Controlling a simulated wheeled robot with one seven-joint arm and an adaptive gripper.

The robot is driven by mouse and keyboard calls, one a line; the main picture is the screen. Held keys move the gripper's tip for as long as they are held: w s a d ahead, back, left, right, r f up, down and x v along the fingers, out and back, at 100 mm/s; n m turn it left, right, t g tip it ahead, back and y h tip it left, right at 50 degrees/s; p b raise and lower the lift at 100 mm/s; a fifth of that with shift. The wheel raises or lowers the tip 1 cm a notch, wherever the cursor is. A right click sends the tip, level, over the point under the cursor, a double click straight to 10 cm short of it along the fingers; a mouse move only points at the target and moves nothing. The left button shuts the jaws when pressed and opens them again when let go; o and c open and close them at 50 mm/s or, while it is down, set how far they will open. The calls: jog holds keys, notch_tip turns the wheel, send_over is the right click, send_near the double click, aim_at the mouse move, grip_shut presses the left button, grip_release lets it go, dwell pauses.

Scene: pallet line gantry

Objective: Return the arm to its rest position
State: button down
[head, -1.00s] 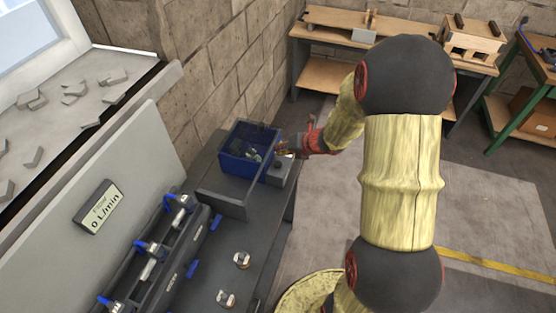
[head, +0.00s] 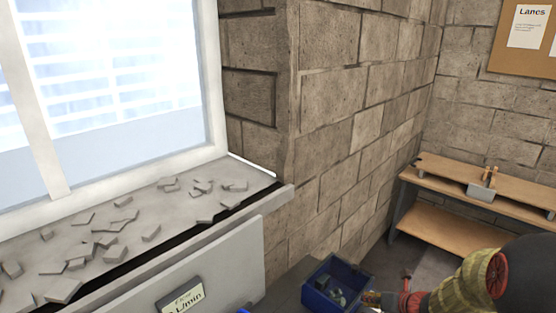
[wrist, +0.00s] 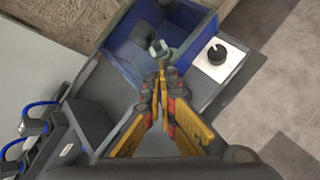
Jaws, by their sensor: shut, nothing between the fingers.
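My gripper (head: 371,299) is at the bottom of the head view, just right of the blue bin (head: 317,299), with my arm reaching in from the right. In the wrist view my gripper (wrist: 162,82) has its yellow and red fingers together at the tips, with nothing seen between them. The tips point at the near edge of the bin (wrist: 122,45). A metal fitting (wrist: 159,49) shows in the bin just beyond the tips. I cannot tell how high the tips are above the edge.
A white plate with a black knob (wrist: 216,56) is right of the bin. Dark clamps with blue levers (wrist: 36,124) are at left. A wooden bench (head: 520,194) stands at the back right. Broken grey pieces (head: 105,240) lie on the window ledge. Open floor (wrist: 285,90) lies right.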

jog(key=s+a+r+n+g+y, duration=0.1)
jog(key=s+a+r+n+g, duration=0.3)
jog(key=s+n, duration=0.55)
jog(key=s+a+r+n+g+y, duration=0.1)
jog(key=s+a+n, duration=0.5)
jog(key=n, duration=0.6)
jog(key=s+a+r+n+t+h+b, duration=0.1)
jog(key=s+r+n+h, duration=0.4)
jog(key=s+r+n, duration=0.8)
notch_tip(320, 180, up, 2)
jog(key=n+t+b, duration=0.1)
jog(key=n+b, duration=0.1)
jog(key=n, duration=0.1)
jog(key=shift+s+a+h, duration=0.15)
jog(key=shift+a+h, duration=0.2)
jog(key=shift+h, duration=0.05)
jog(key=shift+r, duration=0.2)
